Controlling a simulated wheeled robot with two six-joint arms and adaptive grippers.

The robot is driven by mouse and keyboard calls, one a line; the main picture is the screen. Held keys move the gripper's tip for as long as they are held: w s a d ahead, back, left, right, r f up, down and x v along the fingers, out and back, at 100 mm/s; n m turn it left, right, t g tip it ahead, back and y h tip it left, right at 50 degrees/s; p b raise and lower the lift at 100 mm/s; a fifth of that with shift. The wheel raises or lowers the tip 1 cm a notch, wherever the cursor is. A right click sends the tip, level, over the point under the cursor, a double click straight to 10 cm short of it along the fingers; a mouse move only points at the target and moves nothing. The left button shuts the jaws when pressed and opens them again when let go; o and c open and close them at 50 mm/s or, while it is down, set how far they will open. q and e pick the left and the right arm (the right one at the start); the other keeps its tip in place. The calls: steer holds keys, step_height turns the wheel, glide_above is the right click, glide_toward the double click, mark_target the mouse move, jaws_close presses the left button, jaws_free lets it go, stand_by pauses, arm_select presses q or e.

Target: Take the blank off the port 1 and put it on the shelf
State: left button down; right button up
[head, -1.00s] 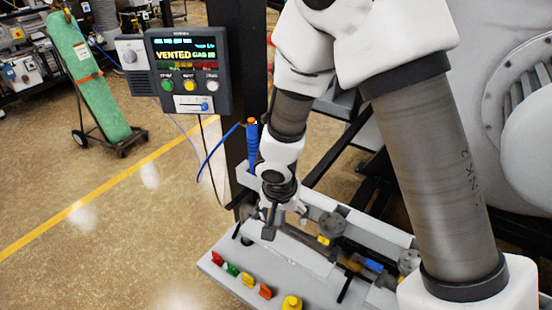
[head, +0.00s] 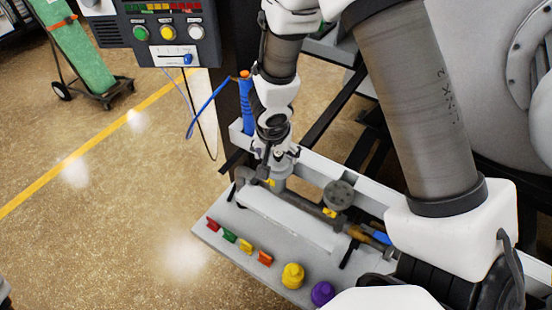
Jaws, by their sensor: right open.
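My right gripper (head: 271,173) is open and points down at the left end of the grey pipe assembly, close above a port (head: 277,184) there. Its fingers and wrist cover most of that port, so I cannot tell whether they touch it or whether a blank sits on it. A round grey flange cap (head: 341,194) tops another port to the right, apart from the gripper. The light grey shelf (head: 222,237) runs along the front. My left gripper is not in view.
Red, green, yellow and orange clips (head: 247,246) line the shelf's front edge, with a yellow knob (head: 292,276) and a purple knob (head: 322,293). A long white bar (head: 290,219) lies behind them.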

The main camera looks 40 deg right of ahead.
steer(key=shift+s+d+r, duration=0.15)
steer(key=shift+s+r, duration=0.05)
steer(key=shift+s, duration=0.1)
steer(key=shift+c, duration=1.4)
steer(key=shift+s+r, duration=0.1)
steer(key=shift+s, duration=0.15)
steer(key=c, duration=1.1)
steer(key=shift+c, duration=0.2)
steer(key=shift+r, duration=0.1)
